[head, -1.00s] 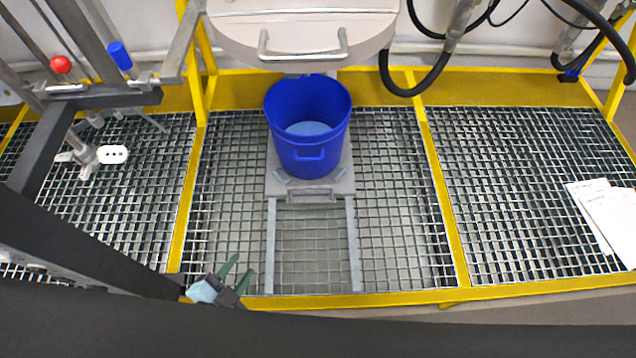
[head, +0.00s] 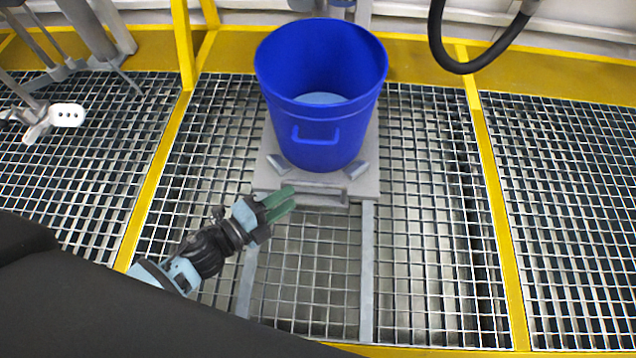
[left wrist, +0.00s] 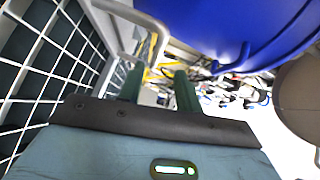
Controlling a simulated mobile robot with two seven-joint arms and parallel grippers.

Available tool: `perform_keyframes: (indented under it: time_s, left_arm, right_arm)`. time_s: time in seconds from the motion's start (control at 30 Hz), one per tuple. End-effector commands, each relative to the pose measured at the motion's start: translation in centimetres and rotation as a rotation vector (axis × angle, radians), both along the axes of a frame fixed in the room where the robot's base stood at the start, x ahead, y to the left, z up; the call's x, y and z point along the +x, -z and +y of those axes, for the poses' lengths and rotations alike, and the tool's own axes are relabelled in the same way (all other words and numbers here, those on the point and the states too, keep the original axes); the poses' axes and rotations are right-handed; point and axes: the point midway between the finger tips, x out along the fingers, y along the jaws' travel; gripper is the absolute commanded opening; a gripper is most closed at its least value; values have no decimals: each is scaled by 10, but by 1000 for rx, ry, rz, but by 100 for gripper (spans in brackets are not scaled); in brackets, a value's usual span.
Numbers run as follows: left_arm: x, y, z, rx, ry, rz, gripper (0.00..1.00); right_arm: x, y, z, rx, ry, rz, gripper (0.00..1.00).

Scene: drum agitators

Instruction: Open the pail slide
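The blue pail (head: 320,110) stands upright on the grey slide plate (head: 370,180), with light blue contents low inside. The slide sits at the back end of two grey rails that run forward over the grating. Its grey bar handle (head: 318,191) is along the front edge. My left gripper (head: 281,205) is just in front of the handle's left end, with its green fingers pointing toward it. In the left wrist view the fingers (left wrist: 160,90) are apart with nothing seen between them. The handle (left wrist: 128,14) shows beyond them, beside the pail (left wrist: 230,25). My right gripper is out of view.
Metal grating (head: 430,260) lies around the slide, framed by yellow beams (head: 492,200). The rails in front of the slide are clear. A black hose (head: 455,68) hangs at the upper right. Grey pipework (head: 100,45) stands at the upper left.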

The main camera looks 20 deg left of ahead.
Motion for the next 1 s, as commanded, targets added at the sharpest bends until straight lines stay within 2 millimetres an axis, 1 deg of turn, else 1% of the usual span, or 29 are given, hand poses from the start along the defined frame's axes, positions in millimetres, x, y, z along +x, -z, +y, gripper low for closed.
perform_keyframes:
  time_s: [0.03, 0.07, 0.37, 0.47, 0.8, 1.0]
  left_arm:
    - [1, 6, 0, 3, 4, -1, 34]
    - [2, 7, 0, 5, 4, -3, 34]
    - [6, 7, -3, 6, 5, -5, 34]
    - [14, 9, -8, 4, 6, -5, 34]
    - [54, 16, -35, 4, 6, -5, 34]
    - [65, 18, -43, 5, 4, -3, 34]
  right_arm:
    - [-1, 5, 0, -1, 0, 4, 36]
    - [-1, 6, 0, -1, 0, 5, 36]
    - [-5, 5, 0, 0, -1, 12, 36]
    - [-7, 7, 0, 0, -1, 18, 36]
    - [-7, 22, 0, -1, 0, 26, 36]
    - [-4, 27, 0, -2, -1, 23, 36]
